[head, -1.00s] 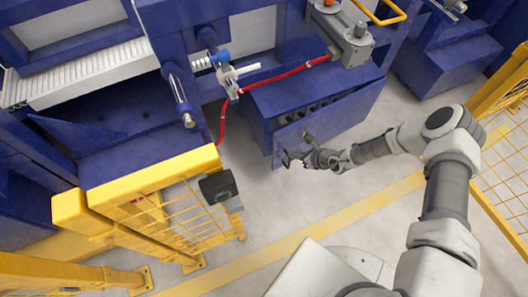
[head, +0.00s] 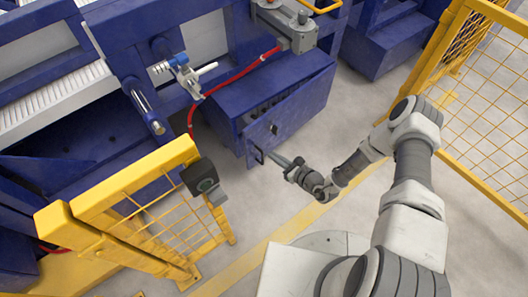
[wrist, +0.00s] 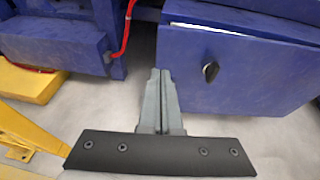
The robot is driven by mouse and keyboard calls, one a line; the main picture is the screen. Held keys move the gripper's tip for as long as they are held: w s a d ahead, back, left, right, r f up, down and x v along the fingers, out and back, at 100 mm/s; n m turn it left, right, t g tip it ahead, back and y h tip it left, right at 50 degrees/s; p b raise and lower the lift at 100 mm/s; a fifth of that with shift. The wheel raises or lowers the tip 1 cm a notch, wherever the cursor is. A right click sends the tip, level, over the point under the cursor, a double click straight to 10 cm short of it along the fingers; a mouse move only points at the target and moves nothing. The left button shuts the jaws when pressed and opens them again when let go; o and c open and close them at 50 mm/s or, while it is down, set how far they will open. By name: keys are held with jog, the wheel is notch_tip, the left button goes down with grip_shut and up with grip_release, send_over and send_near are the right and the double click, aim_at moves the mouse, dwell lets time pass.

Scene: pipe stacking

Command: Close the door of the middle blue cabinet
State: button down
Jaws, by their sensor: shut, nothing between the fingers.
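The middle blue cabinet (head: 240,95) stands under the blue machine frame. My gripper (head: 272,154) is in front of the door's lower left part. In the wrist view, my gripper (wrist: 160,72) has its grey fingers together and empty, by the door's left edge and left of the handle. Whether the fingertips touch the door cannot be told.
A yellow mesh fence (head: 165,205) with a black box (head: 200,178) on its post stands to the left. Another yellow fence (head: 485,100) stands to the right. A red hose (head: 235,82) runs above the cabinet. Grey floor (head: 355,120) is open to the cabinet's right.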

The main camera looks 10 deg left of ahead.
jog(key=b, duration=0.4)
send_near(246, 136)
jog(key=x, duration=0.2)
jog(key=f+x, duration=0.1)
jog(key=x, duration=0.2)
jog(key=shift+w, duration=0.2)
jog(key=shift+w+a+r, duration=0.1)
jog(key=shift+w+a, duration=0.2)
jog(key=shift+a, duration=0.25)
jog(key=shift+a, duration=0.1)
